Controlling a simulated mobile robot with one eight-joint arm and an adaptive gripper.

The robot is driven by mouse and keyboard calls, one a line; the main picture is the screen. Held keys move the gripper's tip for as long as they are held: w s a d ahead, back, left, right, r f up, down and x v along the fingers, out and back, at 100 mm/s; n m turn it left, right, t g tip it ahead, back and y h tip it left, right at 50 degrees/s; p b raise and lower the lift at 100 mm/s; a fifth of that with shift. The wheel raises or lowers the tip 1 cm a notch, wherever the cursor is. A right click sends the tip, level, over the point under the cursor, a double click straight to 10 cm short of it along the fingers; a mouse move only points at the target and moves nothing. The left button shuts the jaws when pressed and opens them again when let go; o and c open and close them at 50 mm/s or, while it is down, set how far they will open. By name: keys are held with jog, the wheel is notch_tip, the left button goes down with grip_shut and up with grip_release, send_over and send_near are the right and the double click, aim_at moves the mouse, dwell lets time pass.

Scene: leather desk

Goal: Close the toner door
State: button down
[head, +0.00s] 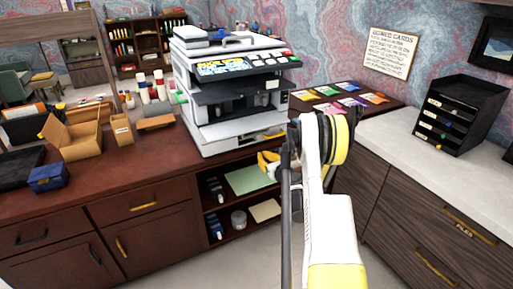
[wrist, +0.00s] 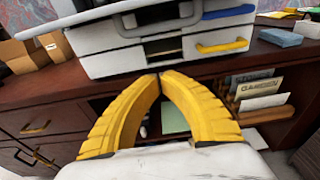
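The white and grey printer (head: 232,75) stands on the brown leather-topped desk. Its front has a dark opening, and a white panel (head: 228,129) juts out below it, which looks like the toner door lowered open. In the wrist view the printer's lower front (wrist: 120,62) fills the top, with a yellow handle (wrist: 222,46) at right and a blue bar (wrist: 228,12) above. My gripper (head: 266,160) is in front of and below the printer's right side. In the wrist view my gripper's yellow fingertips (wrist: 159,76) meet with nothing between them.
An open cardboard box (head: 72,138) and a blue box (head: 48,177) stand left on the desk. Colored cards (head: 340,98) lie right of the printer. Open shelves (head: 240,208) sit below it. A black tray rack (head: 460,112) stands on the right counter.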

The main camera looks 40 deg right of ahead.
aim_at(246, 129)
jog(key=b+x, duration=0.4)
jog(key=x, duration=0.6)
jog(key=r, duration=0.2)
jog(key=s+r, duration=0.1)
jog(key=r, duration=0.1)
jog(key=shift+s+a, duration=0.1)
jog(key=shift+a, duration=0.2)
jog(key=shift+r, duration=0.2)
jog(key=shift+s+r+g+p, duration=0.15)
jog(key=shift+r+g+p, duration=0.1)
jog(key=shift+g+p, duration=0.35)
